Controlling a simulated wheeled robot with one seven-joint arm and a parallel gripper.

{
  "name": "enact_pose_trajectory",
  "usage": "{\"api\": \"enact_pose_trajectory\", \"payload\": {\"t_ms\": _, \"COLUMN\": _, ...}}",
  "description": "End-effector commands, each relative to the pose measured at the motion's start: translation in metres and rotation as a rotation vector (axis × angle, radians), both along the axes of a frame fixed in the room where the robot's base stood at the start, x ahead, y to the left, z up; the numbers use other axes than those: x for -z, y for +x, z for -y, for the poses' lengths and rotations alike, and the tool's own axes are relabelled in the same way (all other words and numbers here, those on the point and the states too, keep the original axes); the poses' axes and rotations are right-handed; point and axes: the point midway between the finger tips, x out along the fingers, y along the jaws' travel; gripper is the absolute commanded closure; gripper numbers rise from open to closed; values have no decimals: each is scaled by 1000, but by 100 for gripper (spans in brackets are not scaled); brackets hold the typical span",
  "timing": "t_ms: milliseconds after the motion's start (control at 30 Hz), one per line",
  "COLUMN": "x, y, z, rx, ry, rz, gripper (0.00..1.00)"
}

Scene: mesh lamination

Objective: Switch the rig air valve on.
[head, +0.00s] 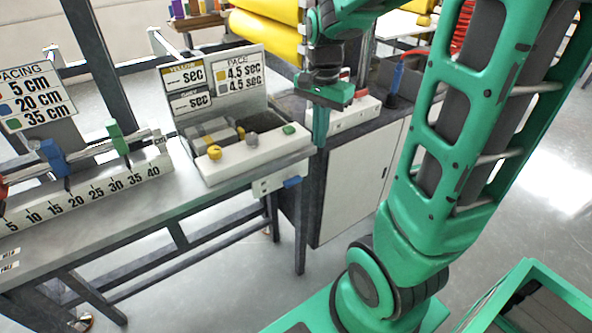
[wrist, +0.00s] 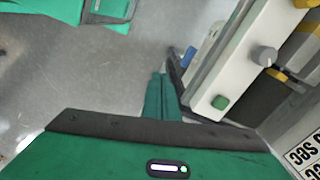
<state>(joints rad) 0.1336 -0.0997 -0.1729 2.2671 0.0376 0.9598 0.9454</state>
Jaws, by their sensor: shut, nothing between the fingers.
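The rig is a white box (head: 260,166) on the bench, with yellow and grey knobs and a green button on top. In the wrist view the blue handle (wrist: 188,57) shows partly, just right of the fingertips. My gripper (head: 320,143) points down, shut and empty, off the right end of the rig and above the handle's height in the picture. Its fingers (wrist: 158,82) also show in the wrist view. Whether they touch anything cannot be told.
A sign board (head: 213,85) stands behind the rig. A ruler stand (head: 90,195) with coloured sliders is at left. A white cabinet (head: 350,185) and a blue-topped tool (head: 397,78) are at right. Yellow rolls (head: 265,35) hang behind. Floor is open in front of the bench.

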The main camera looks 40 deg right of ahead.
Motion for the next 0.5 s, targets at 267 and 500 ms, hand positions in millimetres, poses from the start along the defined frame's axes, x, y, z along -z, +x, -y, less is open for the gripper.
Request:
{"api": "enact_pose_trajectory", "payload": {"t_ms": 267, "x": 17, "y": 60, "z": -11, "rx": 231, "ry": 5, "rz": 1, "gripper": 100}}
{"api": "enact_pose_trajectory", "payload": {"t_ms": 500, "x": 21, "y": 72, "z": -14, "rx": 290, "ry": 8, "rz": 3, "gripper": 100}}
